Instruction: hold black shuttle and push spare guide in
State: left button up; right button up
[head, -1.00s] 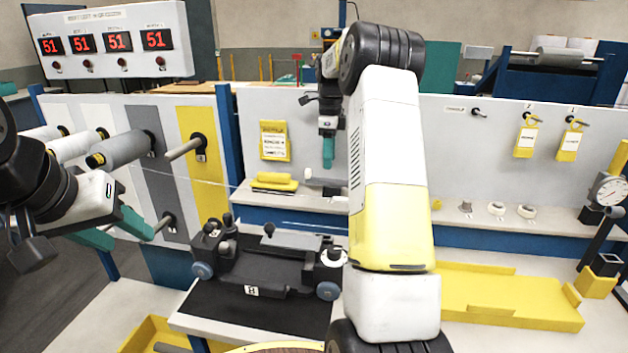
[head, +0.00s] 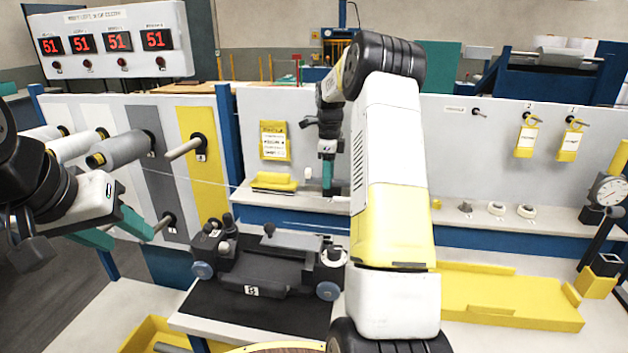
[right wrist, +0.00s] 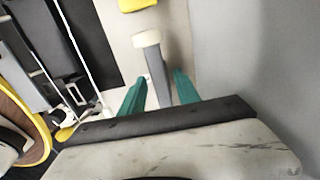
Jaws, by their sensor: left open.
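The black shuttle (head: 268,268), labelled B, with blue-grey wheels, rests upright on a black mat in the middle of the head view. My left gripper (head: 128,232) is open and empty, left of the shuttle and apart from it. My right gripper (head: 327,190) is over the back shelf, beyond the shuttle, fingers pointing down. In the right wrist view the right gripper (right wrist: 160,88) has its teal fingers apart, with a grey bar with a white end (right wrist: 147,40) between them. This may be the spare guide; I cannot tell whether the fingers touch it.
Yellow pieces (head: 274,181) lie on the back shelf (head: 470,239), left of my right gripper. A thread runs from the grey spool (head: 122,151) towards the shelf. A yellow tray (head: 500,297) lies at the right. My right forearm hides part of the shelf.

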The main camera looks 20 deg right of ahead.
grip_shut()
jog(key=shift+r, duration=0.3)
jog(key=shift+r, duration=2.65)
jog(key=shift+d, duration=0.1)
